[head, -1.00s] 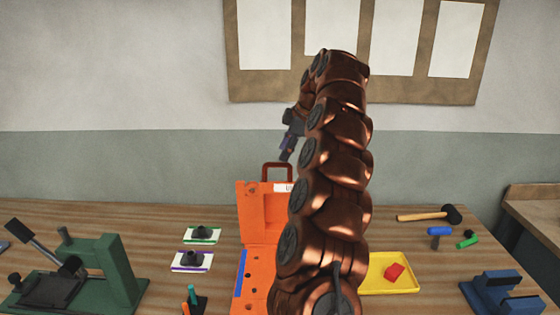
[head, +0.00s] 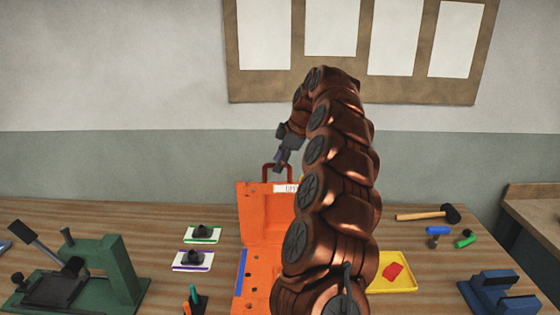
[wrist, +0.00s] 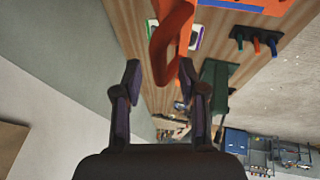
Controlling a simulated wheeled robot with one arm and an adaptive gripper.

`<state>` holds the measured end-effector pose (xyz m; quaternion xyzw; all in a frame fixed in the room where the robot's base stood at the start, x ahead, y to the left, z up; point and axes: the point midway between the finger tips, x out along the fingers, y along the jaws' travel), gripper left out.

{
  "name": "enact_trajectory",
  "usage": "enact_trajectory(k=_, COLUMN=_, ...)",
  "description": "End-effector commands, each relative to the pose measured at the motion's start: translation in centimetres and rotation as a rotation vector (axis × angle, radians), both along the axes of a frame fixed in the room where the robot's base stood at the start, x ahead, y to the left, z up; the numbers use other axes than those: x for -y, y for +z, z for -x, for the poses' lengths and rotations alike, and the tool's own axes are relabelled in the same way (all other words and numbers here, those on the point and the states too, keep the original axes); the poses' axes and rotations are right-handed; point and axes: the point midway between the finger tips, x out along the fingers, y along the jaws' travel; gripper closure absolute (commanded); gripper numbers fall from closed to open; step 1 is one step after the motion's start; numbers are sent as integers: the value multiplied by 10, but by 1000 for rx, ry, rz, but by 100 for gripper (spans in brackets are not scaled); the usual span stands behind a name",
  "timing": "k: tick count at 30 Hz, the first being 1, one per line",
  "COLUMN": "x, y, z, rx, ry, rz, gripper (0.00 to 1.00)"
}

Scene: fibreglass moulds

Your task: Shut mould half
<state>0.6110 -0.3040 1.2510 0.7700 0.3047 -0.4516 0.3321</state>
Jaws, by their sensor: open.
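The orange mould (head: 262,275) stands open on the bench, partly hidden behind my arm. Its upper half (head: 260,212) is raised about upright at the back, with a white label and a dark red loop handle (head: 266,170) on its top edge. My gripper (head: 279,165) is open and empty, close to the handle at the top edge. In the wrist view the handle (wrist: 172,28) reaches toward the space between the two open fingers (wrist: 160,70). I cannot tell whether it is between them in depth or touching.
A green clamp press (head: 115,272) stands left, with two small pads (head: 203,234) nearer the mould. A yellow tray (head: 405,285) with a red piece lies right. A mallet (head: 430,215), small tools and a blue vice (head: 495,290) are farther right. The wall is behind.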

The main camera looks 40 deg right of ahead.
Motion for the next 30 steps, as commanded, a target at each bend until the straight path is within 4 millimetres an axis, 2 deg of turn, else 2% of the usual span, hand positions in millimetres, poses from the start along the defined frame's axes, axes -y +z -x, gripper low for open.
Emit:
enact_trajectory(k=2, x=0, y=0, z=0, rx=0, ry=0, rz=0, gripper=62)
enact_trajectory(k=13, x=0, y=0, z=0, rx=0, ry=0, rz=0, gripper=100)
enact_trajectory(k=30, x=0, y=0, z=0, rx=0, ry=0, rz=0, gripper=100)
